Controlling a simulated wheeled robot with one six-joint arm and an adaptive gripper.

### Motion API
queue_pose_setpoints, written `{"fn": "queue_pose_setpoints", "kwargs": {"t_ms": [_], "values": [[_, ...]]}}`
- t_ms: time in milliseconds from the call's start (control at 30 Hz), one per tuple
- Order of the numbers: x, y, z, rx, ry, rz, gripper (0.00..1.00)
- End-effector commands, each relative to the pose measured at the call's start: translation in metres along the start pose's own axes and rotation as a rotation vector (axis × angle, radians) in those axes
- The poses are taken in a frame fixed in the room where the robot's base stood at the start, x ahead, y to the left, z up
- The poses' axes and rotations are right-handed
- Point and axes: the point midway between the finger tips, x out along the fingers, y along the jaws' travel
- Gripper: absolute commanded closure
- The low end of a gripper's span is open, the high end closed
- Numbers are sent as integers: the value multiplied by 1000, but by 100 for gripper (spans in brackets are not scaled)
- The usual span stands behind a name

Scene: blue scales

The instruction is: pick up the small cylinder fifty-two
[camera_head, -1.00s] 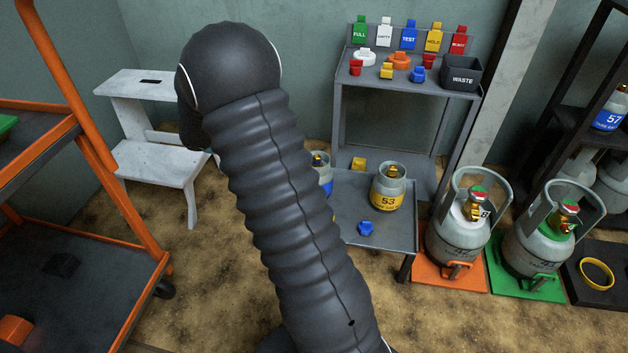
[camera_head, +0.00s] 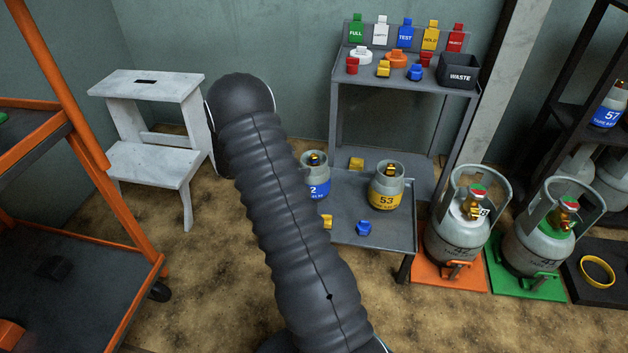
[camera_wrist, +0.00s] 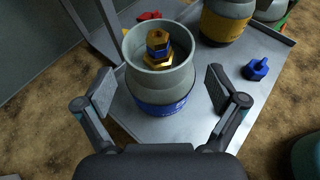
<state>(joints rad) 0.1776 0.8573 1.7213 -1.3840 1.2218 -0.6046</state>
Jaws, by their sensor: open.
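The small cylinder fifty-two (camera_head: 315,186) is grey with a blue band and a brass valve. It stands upright on the lower shelf of the grey stand, partly hidden by my arm; only a "2" of its number shows. In the wrist view the small cylinder (camera_wrist: 160,75) is just beyond my gripper (camera_wrist: 158,92), whose two fingers are spread on either side of its lower image area. The fingers are open and hold nothing. In the head view my gripper is hidden behind my arm.
Yellow-banded cylinder 53 (camera_head: 386,186) stands to the right on the same shelf (camera_head: 345,205). A blue cap (camera_head: 364,228) and yellow caps (camera_head: 356,164) lie nearby. Large cylinders (camera_head: 457,225) stand further right. A white step stool (camera_head: 150,160) is at left.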

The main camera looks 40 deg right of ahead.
Motion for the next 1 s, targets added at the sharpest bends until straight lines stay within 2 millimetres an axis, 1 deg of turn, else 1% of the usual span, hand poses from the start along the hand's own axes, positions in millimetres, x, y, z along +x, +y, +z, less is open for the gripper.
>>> {"fn": "queue_pose_setpoints", "kwargs": {"t_ms": [33, 267, 367, 500, 600, 700, 867, 967, 1000], "values": [[5, 0, 0, 1, 0, -1, 5], [15, 0, 1, 2, 0, -2, 5], [25, 0, 3, 1, 0, -2, 5], [45, 2, 6, 2, 1, -3, 5], [57, 2, 6, 1, 0, -2, 5], [62, 2, 6, 1, 0, -1, 5], [61, 2, 7, 1, 0, 0, 5], [61, 2, 7, 1, 0, 0, 28], [61, 2, 6, 1, 0, 0, 38]]}}
